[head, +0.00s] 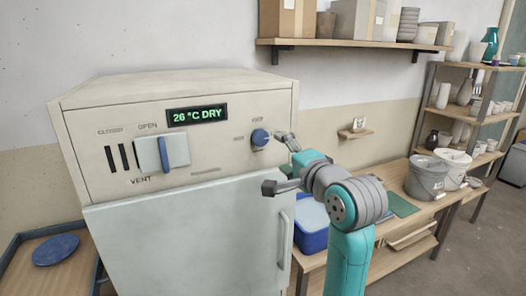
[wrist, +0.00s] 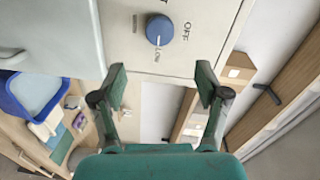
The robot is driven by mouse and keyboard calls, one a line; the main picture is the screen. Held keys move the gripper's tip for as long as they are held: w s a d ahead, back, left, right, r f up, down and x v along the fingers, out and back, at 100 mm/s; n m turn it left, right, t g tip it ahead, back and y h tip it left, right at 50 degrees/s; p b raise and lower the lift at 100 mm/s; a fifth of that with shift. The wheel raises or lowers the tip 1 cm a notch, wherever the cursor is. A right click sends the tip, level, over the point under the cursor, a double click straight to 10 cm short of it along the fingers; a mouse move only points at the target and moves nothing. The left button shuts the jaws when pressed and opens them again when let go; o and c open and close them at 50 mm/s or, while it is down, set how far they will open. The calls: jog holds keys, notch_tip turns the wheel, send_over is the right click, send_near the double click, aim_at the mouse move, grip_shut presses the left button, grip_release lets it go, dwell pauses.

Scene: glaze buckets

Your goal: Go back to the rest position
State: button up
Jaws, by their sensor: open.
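My gripper (wrist: 161,84) is open and empty in the wrist view, its two green-padded fingers spread apart. A blue knob (wrist: 159,30) on the cabinet's panel shows ahead of the fingers, beyond their tips, with nothing between the fingers touching it. In the head view my gripper (head: 285,164) is beside the right end of the kiln-like cabinet (head: 190,240), just right of and below the blue knob (head: 260,138). The cabinet display (head: 196,115) reads 26 °C DRY. A vent slider with a blue handle (head: 166,153) is at the panel's left.
A workbench (head: 365,185) to the right bears a blue tub (head: 311,238) and grey buckets (head: 427,178). A wall shelf (head: 345,43) holds boxes and pots above. A shelf rack (head: 485,72) stands at the far right. A blue disc (head: 55,250) lies at the left.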

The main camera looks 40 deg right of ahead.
jog(key=shift+f, duration=0.1)
jog(key=s+a+f+n+y, duration=0.1)
jog(key=a+f+n, duration=0.15)
jog(key=f, duration=0.65)
jog(key=a+f+n, duration=0.1)
jog(key=a+f, duration=0.3)
jog(key=f, duration=0.5)
jog(key=s+a+f+n+g, duration=0.1)
jog(key=s+a+f+n, duration=0.55)
jog(key=f, duration=0.55)
jog(key=s+a+f+n+y, duration=0.1)
jog(key=s+a+f, duration=0.25)
jog(key=s, duration=0.35)
jog(key=s+a+f+n+y, duration=0.1)
jog(key=s+a+f+n, duration=0.2)
jog(key=s, duration=0.4)
jog(key=s+a+n+y, duration=0.1)
jog(key=s+a+n, duration=0.1)
jog(key=s, duration=0.6)
jog(key=s+a+f+n+g, duration=0.1)
jog(key=s+a+n, duration=0.1)
jog(key=s, duration=0.7)
jog(key=shift+n+y, duration=0.4)
jog(key=shift+n, duration=0.3)
